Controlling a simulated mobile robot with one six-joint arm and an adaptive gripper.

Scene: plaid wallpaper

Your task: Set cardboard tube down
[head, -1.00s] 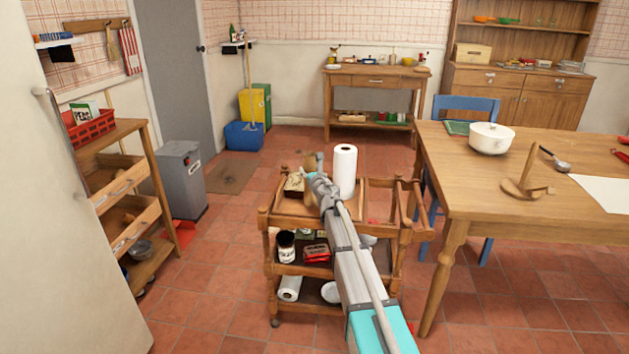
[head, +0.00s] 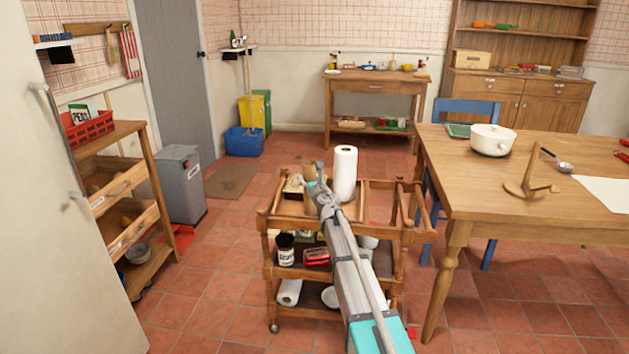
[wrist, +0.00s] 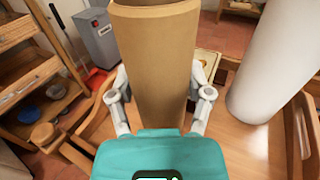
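The brown cardboard tube (wrist: 155,60) stands roughly upright between the fingers of my gripper (wrist: 160,92) in the wrist view. A finger lies against each side of it. In the head view, the tube (head: 309,173) shows just beyond my gripper (head: 316,188), over the top tier of the wooden trolley (head: 290,208). My arm hides part of it. I cannot tell whether the tube's lower end touches the trolley top.
A white paper roll (head: 345,173) stands on the trolley top, close to the tube's right. A small box (wrist: 207,62) lies behind the tube. Raised posts and rails edge the trolley. A wooden table (head: 460,190) stands to the right.

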